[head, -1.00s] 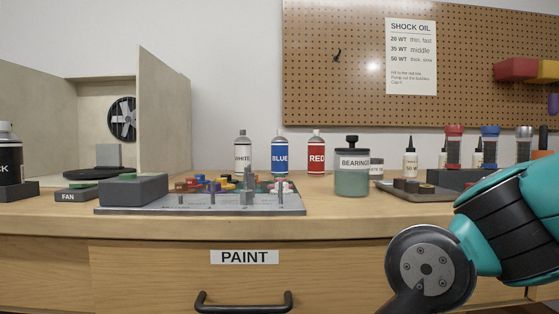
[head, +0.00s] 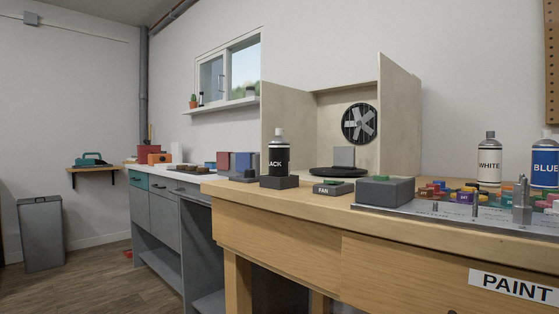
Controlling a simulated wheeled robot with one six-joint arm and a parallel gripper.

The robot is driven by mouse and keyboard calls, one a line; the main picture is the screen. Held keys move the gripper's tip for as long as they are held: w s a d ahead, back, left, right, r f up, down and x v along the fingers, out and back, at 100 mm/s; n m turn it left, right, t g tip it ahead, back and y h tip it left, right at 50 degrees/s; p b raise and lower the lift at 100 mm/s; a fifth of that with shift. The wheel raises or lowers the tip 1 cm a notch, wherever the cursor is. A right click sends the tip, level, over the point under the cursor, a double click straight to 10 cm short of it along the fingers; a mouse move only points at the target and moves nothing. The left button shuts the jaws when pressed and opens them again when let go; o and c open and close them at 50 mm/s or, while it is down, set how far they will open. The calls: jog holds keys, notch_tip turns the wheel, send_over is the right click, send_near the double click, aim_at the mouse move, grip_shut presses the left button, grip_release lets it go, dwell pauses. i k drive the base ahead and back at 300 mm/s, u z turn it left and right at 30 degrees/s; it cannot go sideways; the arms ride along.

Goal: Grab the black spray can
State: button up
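The black spray can (head: 279,158) stands upright on a small dark block (head: 279,182) near the left end of the wooden workbench. Its dark label shows the white letters "ACK", and its top is grey. Nothing covers it from the front. My gripper is not in the head view.
A wooden spray booth (head: 398,115) with a fan stands behind the can. A FAN switch box (head: 334,188) and a grey box (head: 385,191) sit to its right. WHITE (head: 489,163) and BLUE (head: 545,163) cans stand further right. Open floor (head: 105,285) lies at left.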

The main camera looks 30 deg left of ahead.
aim_at(278, 147)
jog(key=z, duration=0.1)
jog(key=k, duration=0.35)
jog(key=u, duration=1.9)
jog(key=i, duration=0.75)
jog(key=z, duration=0.6)
jog(key=i, duration=0.75)
jog(key=z, duration=0.5)
